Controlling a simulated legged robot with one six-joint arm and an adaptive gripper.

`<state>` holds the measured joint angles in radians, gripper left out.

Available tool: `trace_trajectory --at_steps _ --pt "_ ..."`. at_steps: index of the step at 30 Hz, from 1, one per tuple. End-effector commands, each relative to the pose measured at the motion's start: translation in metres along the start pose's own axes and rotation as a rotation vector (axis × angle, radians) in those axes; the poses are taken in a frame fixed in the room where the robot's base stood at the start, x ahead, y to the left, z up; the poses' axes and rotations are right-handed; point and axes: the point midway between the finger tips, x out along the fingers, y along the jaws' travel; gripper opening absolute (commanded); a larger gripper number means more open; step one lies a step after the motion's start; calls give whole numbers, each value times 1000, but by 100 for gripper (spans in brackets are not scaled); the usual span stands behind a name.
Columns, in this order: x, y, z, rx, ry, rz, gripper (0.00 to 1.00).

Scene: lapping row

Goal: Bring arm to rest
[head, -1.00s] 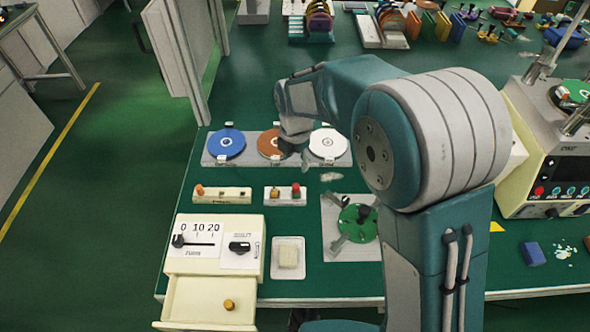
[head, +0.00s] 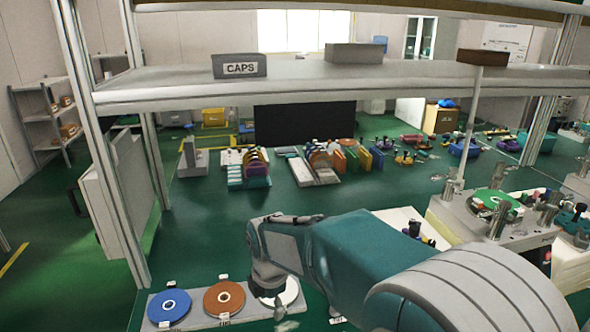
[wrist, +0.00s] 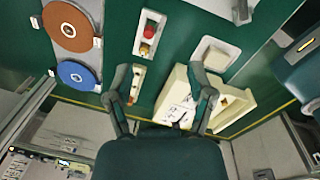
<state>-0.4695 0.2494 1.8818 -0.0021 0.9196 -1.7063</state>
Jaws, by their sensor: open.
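My gripper (wrist: 159,70) shows in the wrist view with its two fingers spread and nothing between them. It hangs above the green bench top, apart from the things below. In the head view my gripper (head: 272,304) points down at the end of my bent arm, in front of the white disc (head: 292,293), which it partly hides. The fingers are too small to make out there.
A blue disc (head: 168,306) and an orange disc (head: 224,299) lie left of my gripper. A shelf (head: 330,80) spans above the bench. The wrist view shows a button strip (wrist: 149,34), a pale block (wrist: 215,56) and a cream box (wrist: 240,103).

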Motion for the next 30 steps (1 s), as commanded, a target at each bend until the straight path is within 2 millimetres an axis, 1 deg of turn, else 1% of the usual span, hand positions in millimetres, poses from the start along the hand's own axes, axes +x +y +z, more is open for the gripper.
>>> trace_trajectory --at_steps 1,5,6,11,15,17,18,24,27,30 --pt "-16 -12 11 107 -5 25 70" --pt "-49 -44 33 397 -10 80 70" --pt "-58 -55 39 487 -10 97 70" --pt "-88 -99 57 842 -1 169 70" --pt "-107 -140 67 1151 21 236 70" --pt "-114 -158 70 1283 34 265 70" --pt "-117 -169 71 1372 44 286 70" --pt "-127 -225 73 1798 112 388 70" --pt "-127 -246 71 1968 149 429 70" --pt "-127 -258 70 2079 177 456 70"
